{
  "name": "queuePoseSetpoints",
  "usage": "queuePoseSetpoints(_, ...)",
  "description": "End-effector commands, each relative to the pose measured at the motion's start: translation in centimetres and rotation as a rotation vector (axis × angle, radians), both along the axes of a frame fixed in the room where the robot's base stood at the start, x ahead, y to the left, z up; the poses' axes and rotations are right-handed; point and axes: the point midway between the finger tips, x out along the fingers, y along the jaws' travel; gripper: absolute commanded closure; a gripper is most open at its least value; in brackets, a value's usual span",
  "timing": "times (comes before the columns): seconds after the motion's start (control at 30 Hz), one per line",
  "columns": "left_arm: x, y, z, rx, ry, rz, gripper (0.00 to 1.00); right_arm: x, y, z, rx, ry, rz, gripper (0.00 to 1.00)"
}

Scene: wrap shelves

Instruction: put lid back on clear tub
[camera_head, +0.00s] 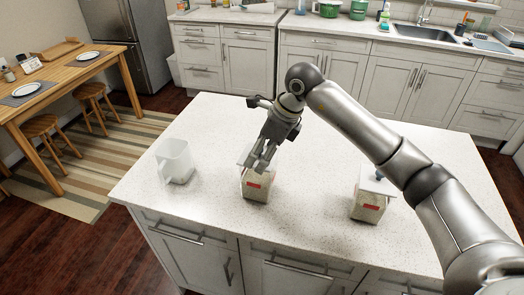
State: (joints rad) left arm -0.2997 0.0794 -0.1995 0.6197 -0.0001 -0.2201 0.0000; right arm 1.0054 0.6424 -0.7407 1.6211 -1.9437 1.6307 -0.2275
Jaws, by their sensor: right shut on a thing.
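A clear tub (256,187) with pale contents and a red label stands near the front middle of the island counter. My right gripper (261,168) is directly over this tub, pointing down, shut on the lid (243,155). Only a pale edge of the lid shows beside the fingers. The fingers hide the lid's grip and most of the tub's top. I cannot tell whether the lid touches the tub's rim. My left gripper is not in view.
A second tub (367,207) with a red label and a pale lid with a blue knob stands to the right, partly under my right arm. A white pitcher (178,160) stands to the left. The speckled counter (215,125) is clear between them.

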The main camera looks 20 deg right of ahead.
Motion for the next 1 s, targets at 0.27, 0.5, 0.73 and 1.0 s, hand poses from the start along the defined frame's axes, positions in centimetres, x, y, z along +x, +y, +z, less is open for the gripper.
queuePoseSetpoints(0.27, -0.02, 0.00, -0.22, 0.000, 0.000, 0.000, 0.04, 0.00, 0.00, -0.13, 0.001, -0.001, 0.000, 0.39)
queuePoseSetpoints(0.5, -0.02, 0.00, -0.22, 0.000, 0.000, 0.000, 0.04, 0.00, -0.02, -0.15, 0.000, 0.000, 0.000, 0.39)
queuePoseSetpoints(0.73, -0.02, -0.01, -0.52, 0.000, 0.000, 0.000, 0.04, 0.00, -0.03, -0.40, 0.000, 0.000, 0.000, 0.39)
queuePoseSetpoints(1.0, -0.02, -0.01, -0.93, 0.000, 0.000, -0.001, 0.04, 0.01, -0.04, -0.69, 0.000, 0.000, -0.001, 0.39)
